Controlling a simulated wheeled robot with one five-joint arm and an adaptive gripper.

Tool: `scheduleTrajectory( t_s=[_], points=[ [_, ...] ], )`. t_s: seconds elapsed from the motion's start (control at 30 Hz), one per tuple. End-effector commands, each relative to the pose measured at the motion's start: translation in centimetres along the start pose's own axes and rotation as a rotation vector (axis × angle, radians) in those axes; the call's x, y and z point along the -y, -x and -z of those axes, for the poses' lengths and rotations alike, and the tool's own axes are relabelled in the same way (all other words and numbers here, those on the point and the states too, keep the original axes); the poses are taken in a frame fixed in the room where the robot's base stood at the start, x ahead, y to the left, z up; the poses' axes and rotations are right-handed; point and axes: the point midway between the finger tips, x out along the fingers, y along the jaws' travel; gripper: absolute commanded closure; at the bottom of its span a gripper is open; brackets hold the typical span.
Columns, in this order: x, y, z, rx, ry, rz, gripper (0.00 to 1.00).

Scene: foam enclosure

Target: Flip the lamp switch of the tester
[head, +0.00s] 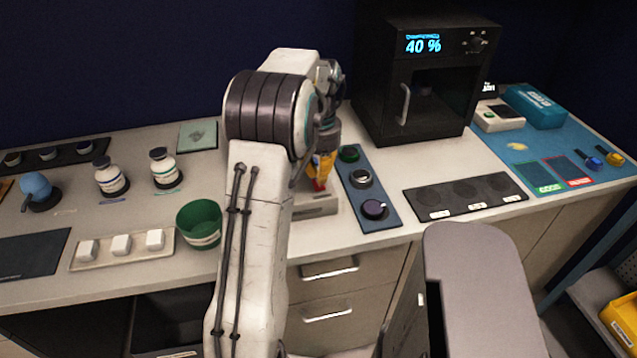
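My arm reaches up from the bottom and folds over the counter. Its end points down behind the forearm, so my gripper (322,172) shows only in part, with yellow-orange and red parts near its tip; its fingers cannot be made out. Below it is a low pale block (316,206), partly hidden by my arm. A white device with a dark top (499,117) stands on the blue mat. No lamp switch can be made out.
A black oven-like box (385,100) reading "40 %" stands behind. A dark tray with round recesses (465,196) lies right. Left are a green cup (200,222), two bottles (164,168) and a tray of white blocks (122,246). A grey rounded shape (480,270) fills the lower right foreground.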

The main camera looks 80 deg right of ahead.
Motion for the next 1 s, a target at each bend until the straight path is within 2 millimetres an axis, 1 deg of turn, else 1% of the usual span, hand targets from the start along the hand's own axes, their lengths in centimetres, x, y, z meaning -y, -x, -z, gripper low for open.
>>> scheduleTrajectory(
  t_s=[1.0],
  points=[
    [0.0, -1.4, 0.0, 0.001, 0.0, 0.0, 1.0]
  ],
)
